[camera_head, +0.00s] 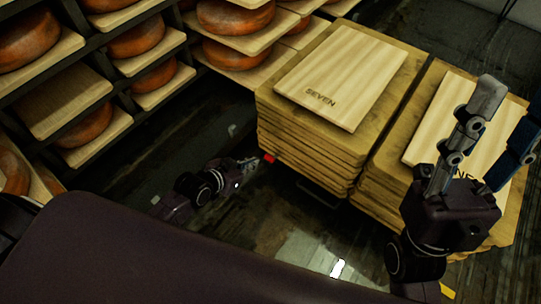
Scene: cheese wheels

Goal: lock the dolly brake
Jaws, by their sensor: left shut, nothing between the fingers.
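A small red part (268,158), which looks like the brake lever, shows at the lower left corner of the left board stack. The dolly itself is mostly hidden under the boards; a dark bar (320,193) shows low at the stack's front. My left gripper (250,163) is low by the floor, shut and empty, with its tips right beside the red part. I cannot tell whether they touch. My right gripper (505,120) is raised in front of the right stack, its fingers spread and empty.
Two board stacks stand side by side; a pale board marked SEVEN (342,75) tops the left one (305,145), another pale board (425,135) the right one. A shelf rack (100,65) with orange cheese wheels (235,15) fills the upper left. Dark, shiny floor (150,165) lies between.

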